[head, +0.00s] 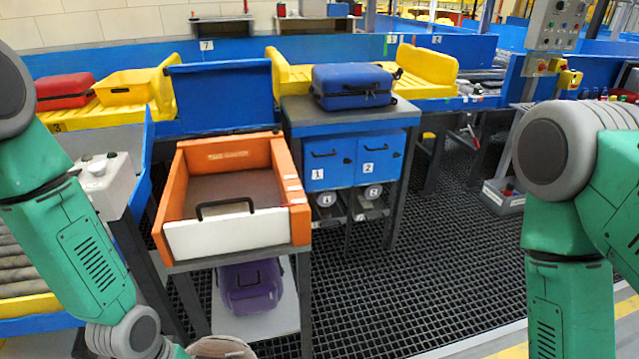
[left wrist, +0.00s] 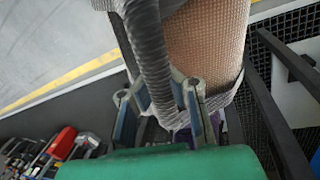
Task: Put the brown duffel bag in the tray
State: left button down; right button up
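The brown duffel bag (head: 222,347) shows only as a small strip at the bottom edge of the head view. In the left wrist view its brown woven side (left wrist: 207,45) and dark grey ribbed handle (left wrist: 150,50) fill the top middle. My left gripper (left wrist: 160,92) has its fingers on either side of that handle and appears shut on it; the fingertips are partly hidden by the handle. The orange tray (head: 168,200), with a white front and black handle, stands empty on a dark stand, beyond the bag. My right gripper is out of view.
A purple bag (head: 250,285) lies on the shelf under the tray. A blue suitcase (head: 352,86) rests on the blue cabinet (head: 330,170) to the right. A red suitcase (head: 64,90) and yellow trays (head: 125,88) sit at the left. Dark grid floor (head: 430,260) is open at the right.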

aim_at(401, 81)
jog(key=i+l+z, duration=0.8)
jog(key=i, duration=0.25)
jog(key=i+l+z, duration=0.2)
jog(key=i, duration=0.25)
jog(key=i+l+z, duration=0.15)
jog(key=i, duration=0.3)
jog(key=i+u, duration=0.2)
jog(key=i, duration=0.55)
jog(key=i+l+u, duration=0.2)
jog(key=i, duration=0.55)
jog(key=i+j, duration=0.15)
jog(key=i, duration=0.25)
jog(key=i+j, duration=0.1)
jog(key=i, duration=0.35)
jog(key=i+j+z, duration=0.1)
jog(key=i, duration=0.3)
